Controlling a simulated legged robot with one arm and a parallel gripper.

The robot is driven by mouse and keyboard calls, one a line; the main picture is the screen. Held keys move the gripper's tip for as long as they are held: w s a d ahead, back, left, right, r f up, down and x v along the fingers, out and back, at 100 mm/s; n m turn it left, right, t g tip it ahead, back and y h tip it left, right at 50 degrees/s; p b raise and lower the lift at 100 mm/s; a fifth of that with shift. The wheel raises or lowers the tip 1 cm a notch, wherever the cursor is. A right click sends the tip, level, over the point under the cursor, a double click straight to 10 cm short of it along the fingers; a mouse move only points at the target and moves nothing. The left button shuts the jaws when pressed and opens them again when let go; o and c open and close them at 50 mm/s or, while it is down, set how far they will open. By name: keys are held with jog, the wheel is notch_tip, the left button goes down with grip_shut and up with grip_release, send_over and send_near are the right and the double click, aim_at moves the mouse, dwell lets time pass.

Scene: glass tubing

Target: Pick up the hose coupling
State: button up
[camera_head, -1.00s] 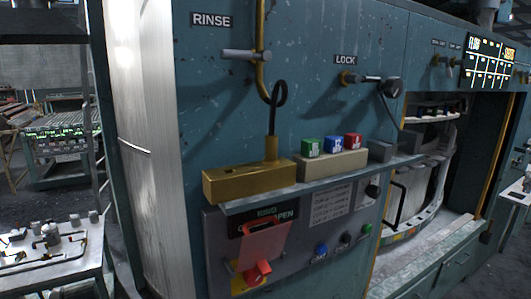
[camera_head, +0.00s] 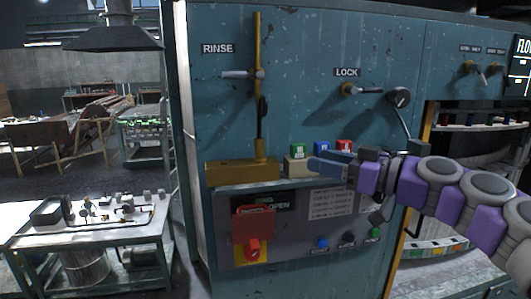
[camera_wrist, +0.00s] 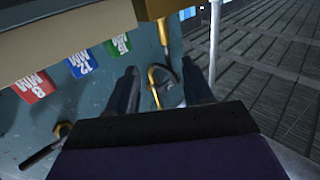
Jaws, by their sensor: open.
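No part is plainly marked as the hose coupling, so I cannot tell which it is. A brass block (camera_head: 240,171) with an upright brass stem (camera_head: 260,149) sits at the left end of the shelf. A dark loop (camera_head: 262,108) rises above the stem, in front of the RINSE pipe. My gripper (camera_head: 313,167) is right of the stem, in front of the coloured blocks, pointing left. In the wrist view my gripper (camera_wrist: 160,76) is open and empty. A bent brass pipe (camera_wrist: 153,88) and the dark loop (camera_wrist: 168,72) show beyond and between its fingers, apart from them.
Green (camera_head: 298,150), blue and red size blocks sit in a beige holder (camera_head: 296,165). The LOCK lever (camera_head: 368,90) is on the panel above. A red flap (camera_head: 253,225) and buttons are below the shelf. A bench (camera_head: 95,225) stands at left.

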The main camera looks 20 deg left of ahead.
aim_at(263, 146)
jog(key=x, duration=1.2)
jog(key=shift+s+a+f+p, duration=0.1)
jog(key=shift+s+a+p, duration=0.1)
jog(key=shift+a+p, duration=0.1)
jog(key=shift+w+d+r, duration=0.1)
jog(key=shift+d+r, duration=0.2)
jog(key=shift+d, duration=0.2)
jog(key=x, duration=0.4)
jog(key=s+x, duration=0.1)
jog(key=x, duration=0.1)
jog(key=shift+w+a+f+p, duration=0.15)
jog(key=shift+a+p, duration=0.15)
jog(key=shift+a, duration=0.1)
jog(key=d, duration=0.2)
jog(key=shift+d+r, duration=0.3)
jog(key=c, duration=0.8)
jog(key=shift+a, duration=0.15)
grip_shut()
jog(key=shift+a, duration=0.25)
